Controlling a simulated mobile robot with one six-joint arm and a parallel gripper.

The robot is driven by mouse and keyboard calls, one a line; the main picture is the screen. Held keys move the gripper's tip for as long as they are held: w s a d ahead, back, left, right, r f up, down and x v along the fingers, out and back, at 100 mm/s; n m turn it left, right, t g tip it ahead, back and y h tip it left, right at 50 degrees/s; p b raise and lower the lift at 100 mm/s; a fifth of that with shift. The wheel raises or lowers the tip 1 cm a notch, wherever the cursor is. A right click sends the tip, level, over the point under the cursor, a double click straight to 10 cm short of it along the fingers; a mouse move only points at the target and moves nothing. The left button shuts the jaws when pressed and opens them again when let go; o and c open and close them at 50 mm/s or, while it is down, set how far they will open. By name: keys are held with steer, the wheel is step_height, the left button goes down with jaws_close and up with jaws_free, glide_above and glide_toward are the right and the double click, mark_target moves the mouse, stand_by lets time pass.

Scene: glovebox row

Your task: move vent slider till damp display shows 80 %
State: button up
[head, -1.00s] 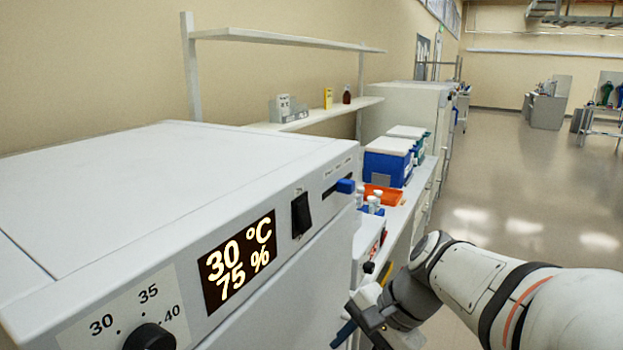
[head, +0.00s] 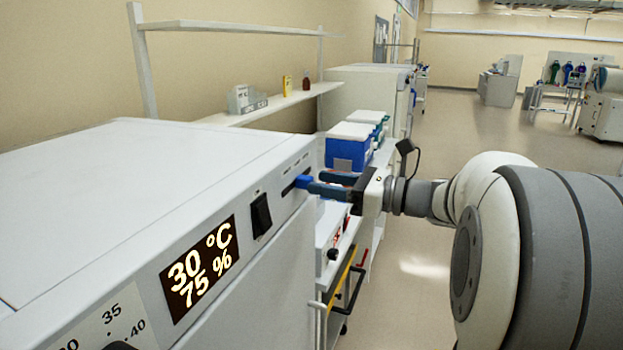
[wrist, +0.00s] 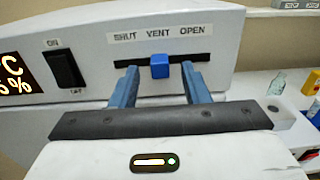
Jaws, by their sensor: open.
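The vent slider is a blue knob (wrist: 160,66) in a dark horizontal slot, under the labels SHUT, VENT and OPEN in the wrist view. It stands near the middle of the slot. It also shows in the head view (head: 303,181). My gripper (wrist: 160,84) is open, with one blue finger on each side of the knob and gaps between. In the head view my gripper (head: 330,186) reaches the panel from the right. The damp display (head: 200,268) reads 30 °C and 75 %.
A black rocker switch (head: 261,215) marked ON and OFF sits between display and slot. A temperature dial is at the lower left. A blue box (head: 349,148) stands on the bench behind my gripper. The floor to the right is open.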

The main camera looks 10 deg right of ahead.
mark_target(304, 182)
steer(key=shift+x, duration=1.45)
steer(key=shift+c, duration=0.3)
jaws_close()
steer(key=shift+s, duration=0.1)
